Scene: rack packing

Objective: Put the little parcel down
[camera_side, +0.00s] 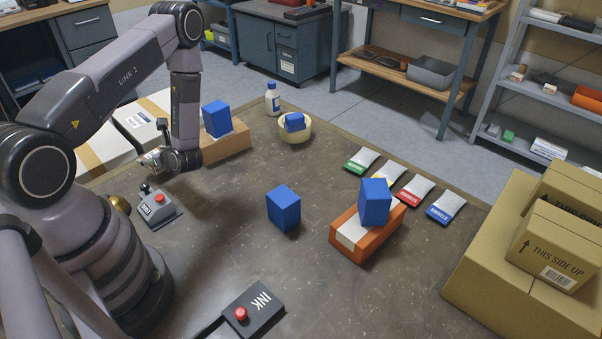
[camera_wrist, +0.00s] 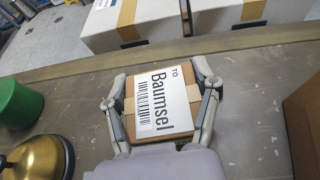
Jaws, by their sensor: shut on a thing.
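The little parcel (camera_wrist: 162,103) is a brown cardboard box with a white label reading "TO Baumsel" and a barcode. In the wrist view it sits between the two fingers of my gripper (camera_wrist: 163,95), which are closed on its left and right sides. In the side view my gripper (camera_side: 152,148) is at the left, over the table's far left part, and the parcel (camera_side: 151,159) is mostly hidden by the fingers and wrist. I cannot tell exactly how high it is above the table.
A grey device with a red button (camera_side: 157,208) and a brass dome (camera_wrist: 40,160) are close by. A green cylinder (camera_wrist: 16,104) stands left, a brown box (camera_wrist: 306,120) right. Taped cartons (camera_wrist: 140,22) lie beyond the table edge.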

